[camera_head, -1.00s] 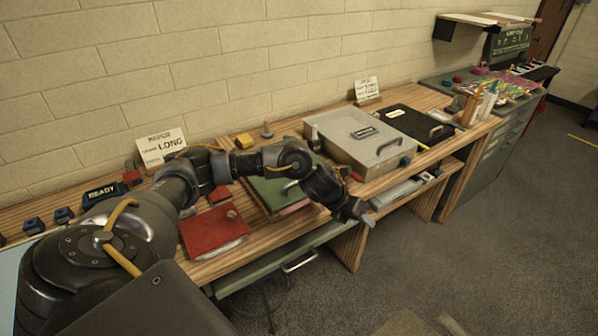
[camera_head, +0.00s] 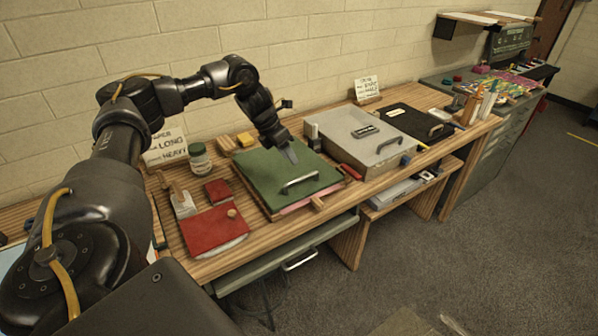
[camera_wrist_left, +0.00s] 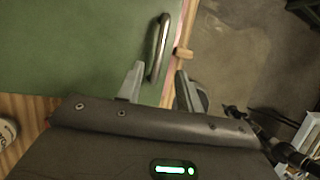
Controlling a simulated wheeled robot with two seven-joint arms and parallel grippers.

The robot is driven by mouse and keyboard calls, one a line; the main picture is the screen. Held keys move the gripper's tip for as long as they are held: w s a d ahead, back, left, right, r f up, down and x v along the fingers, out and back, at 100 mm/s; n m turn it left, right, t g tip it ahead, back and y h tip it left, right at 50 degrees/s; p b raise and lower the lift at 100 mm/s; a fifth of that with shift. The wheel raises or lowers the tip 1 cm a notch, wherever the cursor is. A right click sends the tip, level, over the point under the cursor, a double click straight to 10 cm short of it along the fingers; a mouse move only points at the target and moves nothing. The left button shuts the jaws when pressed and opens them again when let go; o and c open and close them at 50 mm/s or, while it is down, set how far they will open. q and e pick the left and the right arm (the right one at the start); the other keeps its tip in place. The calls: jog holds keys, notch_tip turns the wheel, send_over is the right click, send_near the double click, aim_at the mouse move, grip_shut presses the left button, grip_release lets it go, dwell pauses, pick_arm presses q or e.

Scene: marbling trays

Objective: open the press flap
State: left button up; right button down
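The green flap (camera_head: 268,178) lies flat on the wooden bench with a metal bar handle (camera_head: 300,183) near its front edge. A pink layer shows under that edge. In the left wrist view the green flap (camera_wrist_left: 60,45) fills the upper left, and the handle (camera_wrist_left: 160,48) stands just ahead of the fingers. My left gripper (camera_head: 289,152) is above the flap, behind the handle in the head view. In the left wrist view its fingers (camera_wrist_left: 160,86) are apart with nothing between them. My right gripper is not in view.
A red board (camera_head: 212,232) and a jar (camera_head: 199,160) lie left of the flap. A grey box (camera_head: 350,150) with a handle stands to its right, then a black lidded tray (camera_head: 420,121). The block wall is behind; open floor lies in front.

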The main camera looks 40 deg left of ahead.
pick_arm(q)
jog(key=p+x, duration=0.1)
jog(key=x, duration=0.7)
jog(key=shift+w+f+p, duration=0.1)
jog(key=shift+f+p, duration=0.05)
jog(key=shift+p, duration=0.15)
grip_shut()
